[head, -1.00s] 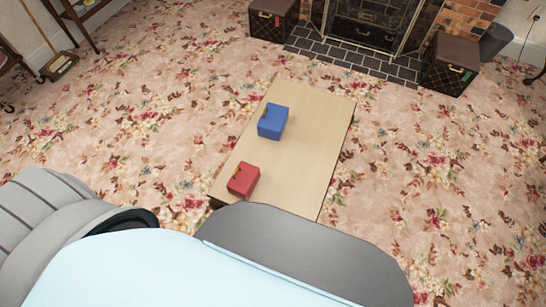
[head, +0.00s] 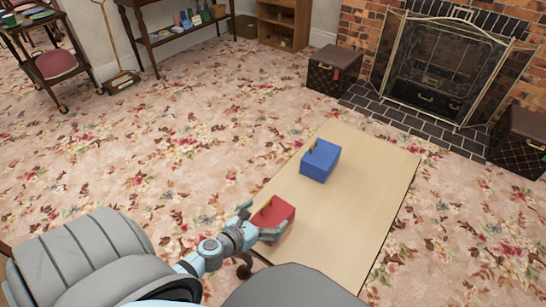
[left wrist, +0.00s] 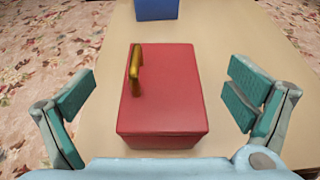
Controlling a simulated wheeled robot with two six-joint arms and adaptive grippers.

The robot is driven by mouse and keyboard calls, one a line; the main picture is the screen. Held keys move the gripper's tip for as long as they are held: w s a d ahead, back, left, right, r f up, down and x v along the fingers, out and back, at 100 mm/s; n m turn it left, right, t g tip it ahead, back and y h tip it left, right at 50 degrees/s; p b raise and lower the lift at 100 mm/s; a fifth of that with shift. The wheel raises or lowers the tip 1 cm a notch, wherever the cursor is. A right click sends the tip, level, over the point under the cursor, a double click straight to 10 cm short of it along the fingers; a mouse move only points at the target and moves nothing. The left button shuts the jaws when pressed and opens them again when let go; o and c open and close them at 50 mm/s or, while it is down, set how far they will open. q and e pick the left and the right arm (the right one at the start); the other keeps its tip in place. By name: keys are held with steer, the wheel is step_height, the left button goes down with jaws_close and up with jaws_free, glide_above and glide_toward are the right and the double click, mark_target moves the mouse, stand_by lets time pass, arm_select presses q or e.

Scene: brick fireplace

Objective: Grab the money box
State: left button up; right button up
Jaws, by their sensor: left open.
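A red box (head: 273,214) with a gold handle on its top sits at the near left end of the low wooden table (head: 350,205). A blue box (head: 320,160), also with a small handle, stands farther along the table. My left gripper (head: 258,219) is at the red box. In the left wrist view, my left gripper (left wrist: 158,108) is open, with one finger on each side of the red box (left wrist: 165,97) and gaps between. The near part of the blue box (left wrist: 157,9) shows at the top. Which box is the money box, I cannot tell. My right gripper is not in view.
A brick fireplace with a metal screen (head: 440,75) stands at the back right. Dark trunks (head: 333,72) flank its hearth. The flowered carpet left of the table is clear.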

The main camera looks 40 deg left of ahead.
mark_target(279, 207)
arm_select(q)
steer(key=shift+w+f, duration=0.35)
steer(key=shift+w, duration=0.3)
steer(key=x, duration=0.5)
steer(key=shift+w+r, duration=0.2)
steer(key=shift+w, duration=0.25)
steer(key=shift+c, duration=0.2)
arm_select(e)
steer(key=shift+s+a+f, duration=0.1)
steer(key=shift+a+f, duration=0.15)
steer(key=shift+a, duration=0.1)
arm_select(q)
steer(key=shift+r, duration=0.1)
steer(key=c, duration=1.9)
steer(key=shift+c, duration=0.5)
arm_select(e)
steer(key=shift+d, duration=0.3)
